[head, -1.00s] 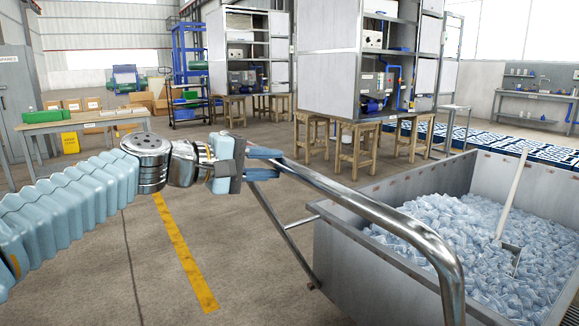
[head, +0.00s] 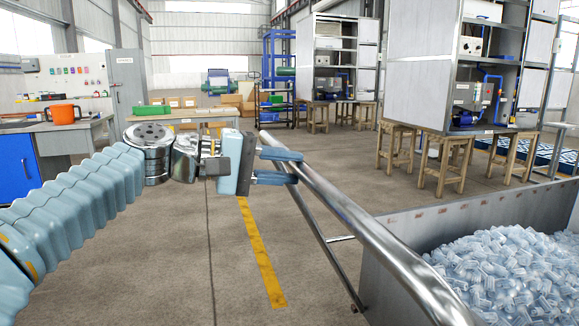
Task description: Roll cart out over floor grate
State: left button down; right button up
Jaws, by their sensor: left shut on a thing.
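The metal cart (head: 455,222) stands at the lower right, heaped with clear tube ice (head: 510,270). Its shiny tubular handle (head: 345,210) runs from the cart's front up to the middle of the head view. My left gripper (head: 285,166) is at the far end of the handle, its blue-grey fingers shut on the bar. My right gripper is not in view.
Large steel ice machines (head: 425,70) stand on wooden stools (head: 440,165) behind the cart. A table with a green box (head: 153,110) and a bench with an orange pot (head: 62,114) stand at the left. Open concrete floor with a yellow line (head: 258,255) lies in the middle.

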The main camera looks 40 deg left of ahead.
pick_arm(q)
jog(key=shift+w+d+f, duration=0.1)
jog(key=shift+w+f, duration=0.2)
jog(key=shift+f, duration=0.2)
jog(key=c, duration=0.9)
grip_release()
jog(key=shift+w, duration=0.15)
jog(key=shift+r, duration=0.1)
jog(key=shift+s+r, duration=0.1)
jog(key=shift+s, duration=0.1)
jog(key=v, duration=1.3)
jog(key=shift+s+a+p, duration=0.2)
jog(key=shift+a+p, duration=0.05)
jog(key=shift+p, duration=0.05)
jog(key=shift+w, duration=0.1)
